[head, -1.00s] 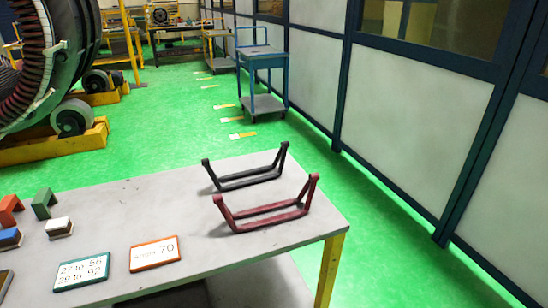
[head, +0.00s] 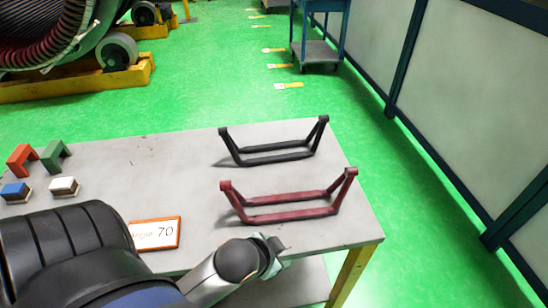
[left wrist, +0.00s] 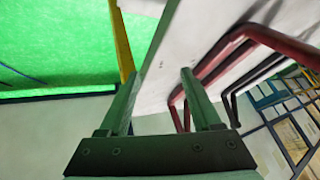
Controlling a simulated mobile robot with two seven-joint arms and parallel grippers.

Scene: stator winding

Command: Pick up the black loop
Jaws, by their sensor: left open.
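The black loop (head: 276,158) rests on the grey table, behind the red loop (head: 290,216), in the head view. Both are long, with raised ends. My left gripper (head: 270,256) is over the table's front edge, in front of the red loop and apart from both loops. In the left wrist view its two fingers (left wrist: 157,82) are spread with nothing between them. There the red loop (left wrist: 212,62) lies right of the fingers, with the black loop (left wrist: 258,76) beyond it. My right gripper is not in view.
The table (head: 170,165) also holds an orange-framed sign (head: 155,233), a green block (head: 54,156), a red block (head: 21,158) and small blocks at left. A blue cart (head: 318,50) stands behind. Panelled walls line the right. The table around the black loop is clear.

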